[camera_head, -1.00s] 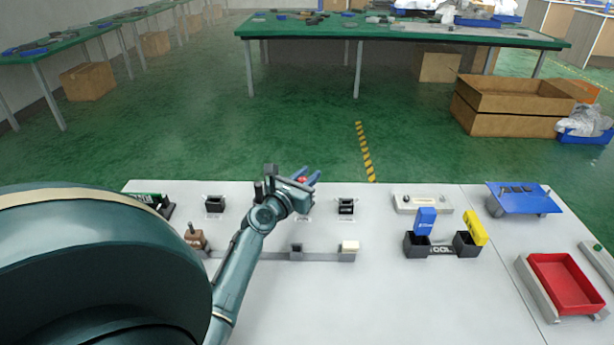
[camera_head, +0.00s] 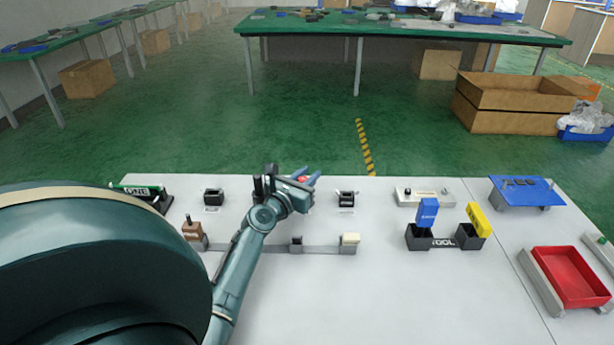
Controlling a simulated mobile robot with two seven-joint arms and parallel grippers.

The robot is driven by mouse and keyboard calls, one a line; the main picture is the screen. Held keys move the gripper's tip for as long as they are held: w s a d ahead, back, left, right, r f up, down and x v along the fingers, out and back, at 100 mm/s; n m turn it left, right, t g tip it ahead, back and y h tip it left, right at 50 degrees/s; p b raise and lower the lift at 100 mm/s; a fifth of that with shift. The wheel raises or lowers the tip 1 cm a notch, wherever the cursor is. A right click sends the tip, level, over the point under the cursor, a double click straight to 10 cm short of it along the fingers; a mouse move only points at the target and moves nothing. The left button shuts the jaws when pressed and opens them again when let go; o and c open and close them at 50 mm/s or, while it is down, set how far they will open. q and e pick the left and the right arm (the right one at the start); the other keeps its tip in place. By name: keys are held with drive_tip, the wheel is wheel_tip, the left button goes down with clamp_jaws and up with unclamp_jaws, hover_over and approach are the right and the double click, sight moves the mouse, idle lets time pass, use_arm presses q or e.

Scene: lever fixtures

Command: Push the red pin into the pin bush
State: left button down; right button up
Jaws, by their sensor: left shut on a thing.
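My left gripper (camera_head: 306,180) is over the back part of the white worktop, between two black lever fixtures, and its fingers point to the back right. It is shut on the red pin (camera_head: 302,179), of which only a small red spot shows between the fingers. The pin bush cannot be made out; my gripper and wrist cover the worktop there. Whether the pin touches a bush cannot be told. My right gripper is not in view.
Black lever fixtures stand left (camera_head: 213,197) and right (camera_head: 346,198) of my gripper. A grey rail (camera_head: 268,248) with a cream block (camera_head: 350,240) lies in front. Black holders (camera_head: 418,238), a blue platform (camera_head: 524,192) and a red tray (camera_head: 566,277) stand right. The front middle is clear.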

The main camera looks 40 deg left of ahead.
use_arm(q)
drive_tip(key=shift+f, duration=0.15)
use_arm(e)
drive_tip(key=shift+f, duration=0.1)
use_arm(q)
drive_tip(key=c, duration=1.1)
unclamp_jaws()
drive_tip(key=shift+c, duration=0.2)
drive_tip(key=s, duration=0.2)
drive_tip(key=shift+s+d, duration=0.25)
drive_tip(key=shift+s, duration=0.15)
drive_tip(key=s, duration=0.3)
drive_tip(key=s+d, duration=0.1)
drive_tip(key=s, duration=0.4)
drive_tip(key=shift+s+d, duration=0.3)
drive_tip(key=shift+s, duration=0.05)
drive_tip(key=shift+s+d, duration=0.1)
drive_tip(key=shift+s, duration=0.55)
drive_tip(key=shift+s+r, duration=0.1)
drive_tip(key=shift+r, duration=0.1)
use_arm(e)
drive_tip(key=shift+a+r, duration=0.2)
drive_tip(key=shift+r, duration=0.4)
